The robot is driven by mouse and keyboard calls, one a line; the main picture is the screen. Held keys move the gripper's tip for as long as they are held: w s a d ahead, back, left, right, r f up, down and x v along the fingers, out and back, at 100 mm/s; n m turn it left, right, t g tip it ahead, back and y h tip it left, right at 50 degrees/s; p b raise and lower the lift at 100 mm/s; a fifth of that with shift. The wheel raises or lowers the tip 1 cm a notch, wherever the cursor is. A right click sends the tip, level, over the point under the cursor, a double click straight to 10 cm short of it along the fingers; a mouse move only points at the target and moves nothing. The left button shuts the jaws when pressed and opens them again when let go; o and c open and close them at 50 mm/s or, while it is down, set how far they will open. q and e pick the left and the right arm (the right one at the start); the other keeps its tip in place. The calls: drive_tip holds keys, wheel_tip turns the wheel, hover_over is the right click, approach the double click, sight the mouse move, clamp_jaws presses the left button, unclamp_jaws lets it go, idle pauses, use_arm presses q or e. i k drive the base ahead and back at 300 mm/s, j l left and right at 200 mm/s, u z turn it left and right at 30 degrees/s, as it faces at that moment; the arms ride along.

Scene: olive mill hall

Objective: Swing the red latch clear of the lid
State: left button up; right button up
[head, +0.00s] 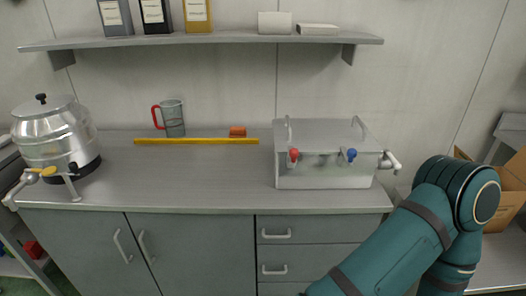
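A metal box (325,177) stands on the right part of the counter, with a pale grey lid (325,133) on top. The red latch (293,154) is on the box's front, near the left end, by the lid's front edge. A blue latch (351,154) sits toward the right end. Both are too small to tell exactly how they are turned or whether they overlap the lid. A teal arm of mine comes in at the lower right, in front of the cabinet and apart from the box. Neither gripper is in view.
A spout (389,162) sticks out from the box's right side. A steel urn (56,138) stands far left. A shelf (215,40) hangs above. The counter's front middle is clear.

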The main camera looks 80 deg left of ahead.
sight(294, 153)
drive_tip(key=u, duration=2.4)
